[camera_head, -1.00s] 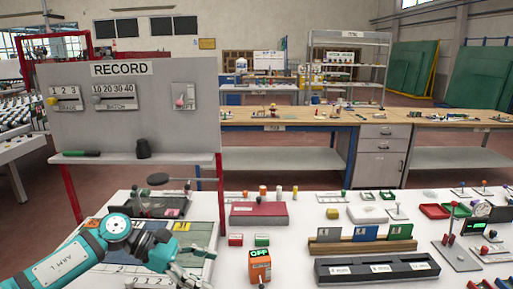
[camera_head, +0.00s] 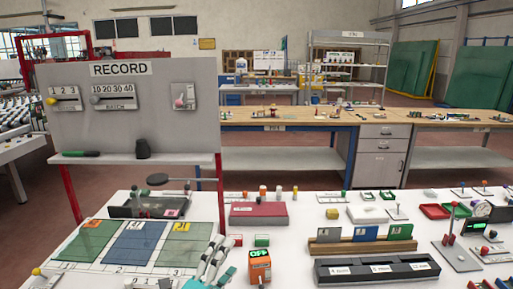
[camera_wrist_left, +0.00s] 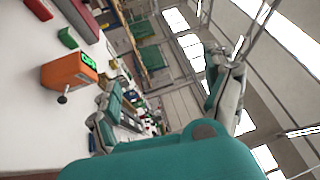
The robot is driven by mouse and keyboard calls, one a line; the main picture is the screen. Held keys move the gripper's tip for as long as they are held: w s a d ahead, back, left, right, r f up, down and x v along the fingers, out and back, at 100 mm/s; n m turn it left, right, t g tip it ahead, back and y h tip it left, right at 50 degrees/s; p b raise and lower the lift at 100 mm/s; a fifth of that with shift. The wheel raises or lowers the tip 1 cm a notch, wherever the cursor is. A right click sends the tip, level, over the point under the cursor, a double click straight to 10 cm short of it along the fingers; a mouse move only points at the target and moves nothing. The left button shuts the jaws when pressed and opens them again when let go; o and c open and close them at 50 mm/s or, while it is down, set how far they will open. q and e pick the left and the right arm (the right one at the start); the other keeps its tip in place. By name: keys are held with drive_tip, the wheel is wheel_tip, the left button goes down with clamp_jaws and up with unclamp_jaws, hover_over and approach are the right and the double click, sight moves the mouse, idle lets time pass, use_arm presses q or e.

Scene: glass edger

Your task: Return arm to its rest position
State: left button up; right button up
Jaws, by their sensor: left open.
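My left gripper (camera_head: 222,246) is at the bottom of the head view, just left of the orange box (camera_head: 260,267) with a lit green display. Its two grey fingers point up and stand a little apart, with nothing seen between them. In the left wrist view the gripper (camera_wrist_left: 165,78) has its fingers spread wide and empty. The orange box (camera_wrist_left: 68,72) is to their left there, apart from them. The rest of my left arm is mostly below the head view's edge. My right gripper is not in view.
A dark red box (camera_head: 258,215) and a black slotted tray (camera_head: 375,270) are on the white table. Several small items fill the right side.

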use_arm(q)
drive_tip(key=s+a+f+n+g+y, duration=0.2)
drive_tip(key=s+a+f+n+y, duration=0.4)
drive_tip(key=f+n, duration=0.45)
drive_tip(key=s+a+f+n+g+y, duration=0.1)
drive_tip(key=s+a+f+n+g, duration=0.25)
drive_tip(key=s, duration=0.45)
drive_tip(key=s+a+f+n+g+y, duration=0.15)
drive_tip(key=s+f+n+g, duration=0.3)
drive_tip(key=s, duration=0.45)
drive_tip(key=s+a+f+n+g+y, duration=0.1)
drive_tip(key=s+a+f+n+g, duration=0.3)
drive_tip(key=s, duration=0.4)
wheel_tip(320, 180, down, 29)
drive_tip(key=d+m+g+b, duration=0.1)
drive_tip(key=b, duration=0.3)
drive_tip(key=s+a+f+b, duration=0.1)
drive_tip(key=s+f+b, duration=0.1)
drive_tip(key=s+f, duration=0.6)
drive_tip(key=s+a+f+g+b, duration=0.1)
drive_tip(key=s+f, duration=0.8)
drive_tip(key=f, duration=0.4)
drive_tip(key=shift+s+a+f+b, duration=0.25)
drive_tip(key=shift+a+f+b, duration=0.05)
drive_tip(key=shift+a+b, duration=0.05)
drive_tip(key=shift+w+r, duration=0.1)
